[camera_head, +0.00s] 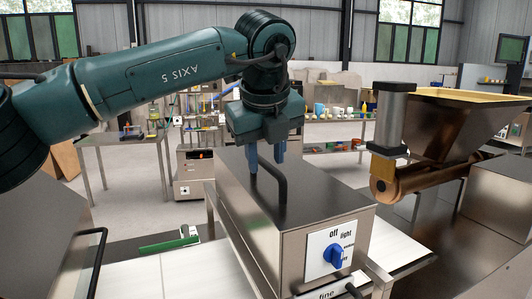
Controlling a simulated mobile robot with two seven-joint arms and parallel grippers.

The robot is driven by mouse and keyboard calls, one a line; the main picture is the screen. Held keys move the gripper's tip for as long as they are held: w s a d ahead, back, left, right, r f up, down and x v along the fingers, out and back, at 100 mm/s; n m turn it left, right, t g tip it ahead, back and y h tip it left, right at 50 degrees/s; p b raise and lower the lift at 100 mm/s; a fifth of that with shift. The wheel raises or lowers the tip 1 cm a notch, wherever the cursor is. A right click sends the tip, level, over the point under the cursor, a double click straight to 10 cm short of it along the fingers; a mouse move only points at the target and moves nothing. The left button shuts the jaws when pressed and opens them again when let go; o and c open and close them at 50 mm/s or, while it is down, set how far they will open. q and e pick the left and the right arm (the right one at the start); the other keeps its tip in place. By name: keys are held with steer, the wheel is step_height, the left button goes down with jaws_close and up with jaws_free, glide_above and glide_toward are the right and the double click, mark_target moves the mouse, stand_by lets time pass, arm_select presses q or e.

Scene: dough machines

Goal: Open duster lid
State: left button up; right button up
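The duster (330,222) is a brushed-metal box in the middle of the picture, with a blue dial (336,256) on its front panel. Its flat top lid (312,193) looks closed and carries a black bar handle (281,187). My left gripper (267,158) points down over the far part of the handle. Its two blue fingers are apart, with a visible gap between them. The handle's far end is partly hidden by the fingers, and I cannot tell whether they touch it. My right gripper is out of view.
A metal hopper machine with a copper-coloured roller (428,179) stands close on the right. A white worktop (140,279) lies at the lower left, with a green-handled tool (169,244) behind it. Tables with small items stand farther back.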

arm_select(q)
jaws_close()
stand_by(0.3)
stand_by(0.3)
